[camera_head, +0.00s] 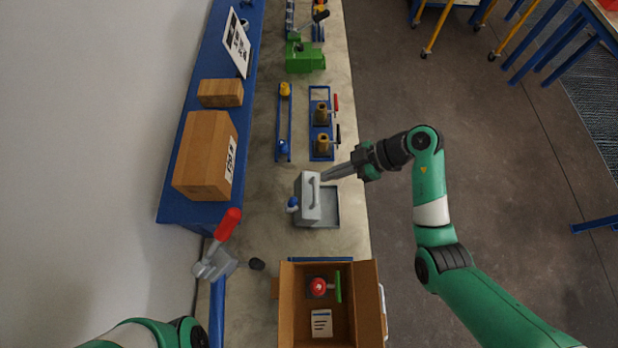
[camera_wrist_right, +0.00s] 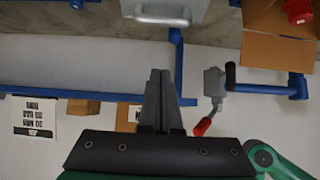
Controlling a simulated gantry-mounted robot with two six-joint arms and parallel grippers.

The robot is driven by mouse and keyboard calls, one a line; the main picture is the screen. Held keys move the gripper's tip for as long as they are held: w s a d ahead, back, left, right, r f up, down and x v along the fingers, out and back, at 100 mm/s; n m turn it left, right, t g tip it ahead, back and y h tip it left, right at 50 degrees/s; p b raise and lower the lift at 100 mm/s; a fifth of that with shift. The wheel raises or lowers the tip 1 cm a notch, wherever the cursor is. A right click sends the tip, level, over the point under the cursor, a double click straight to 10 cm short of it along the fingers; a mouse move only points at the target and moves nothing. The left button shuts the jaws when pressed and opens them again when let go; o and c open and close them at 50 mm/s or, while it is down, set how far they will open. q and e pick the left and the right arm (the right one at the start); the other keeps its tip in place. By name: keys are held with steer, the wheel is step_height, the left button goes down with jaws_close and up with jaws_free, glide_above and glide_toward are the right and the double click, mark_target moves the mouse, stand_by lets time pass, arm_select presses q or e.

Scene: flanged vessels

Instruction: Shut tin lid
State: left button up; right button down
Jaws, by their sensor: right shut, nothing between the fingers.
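The grey tin (camera_head: 329,220) sits on the bench, its shallow open base showing on the right. Its lid (camera_head: 306,205), with a bar handle, stands raised over the left side of the base. Part of the lid and its handle (camera_wrist_right: 155,19) show at the top of the right wrist view. My right gripper (camera_head: 324,178) is shut and empty, its fingertips close to the lid's upper right edge by the handle; whether they touch is unclear. The fingers show in the wrist view (camera_wrist_right: 160,75). My left gripper is outside the frame; only my left arm shows at bottom left.
A blue knob (camera_head: 292,205) is left of the lid. An open cardboard box (camera_head: 287,300) stands below the tin, a red-handled clamp (camera_head: 217,262) at lower left. Blue fixtures (camera_head: 321,125) lie above.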

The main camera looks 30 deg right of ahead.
mark_target(316, 189)
steer(key=b+x, duration=0.2)
steer(key=x, duration=0.8)
steer(key=shift+f+b, duration=0.1)
steer(key=shift+b, duration=0.2)
steer(key=shift+s+d+f, duration=0.25)
steer(key=shift+s+d, duration=0.05)
steer(key=shift+d, duration=0.3)
steer(key=shift+s+d+f, duration=0.25)
steer(key=shift+d, duration=0.35)
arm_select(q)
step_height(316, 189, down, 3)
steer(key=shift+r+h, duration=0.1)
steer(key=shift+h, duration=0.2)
arm_select(e)
steer(key=shift+s+d+f, duration=0.2)
steer(key=shift+s+d, duration=0.05)
steer(key=shift+d, duration=0.2)
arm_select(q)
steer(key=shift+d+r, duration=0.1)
arm_select(e)
steer(key=shift+s+d, duration=0.1)
steer(key=shift+d, duration=0.1)
steer(key=shift+s+d+y, duration=0.1)
steer(key=shift+d+y, duration=0.2)
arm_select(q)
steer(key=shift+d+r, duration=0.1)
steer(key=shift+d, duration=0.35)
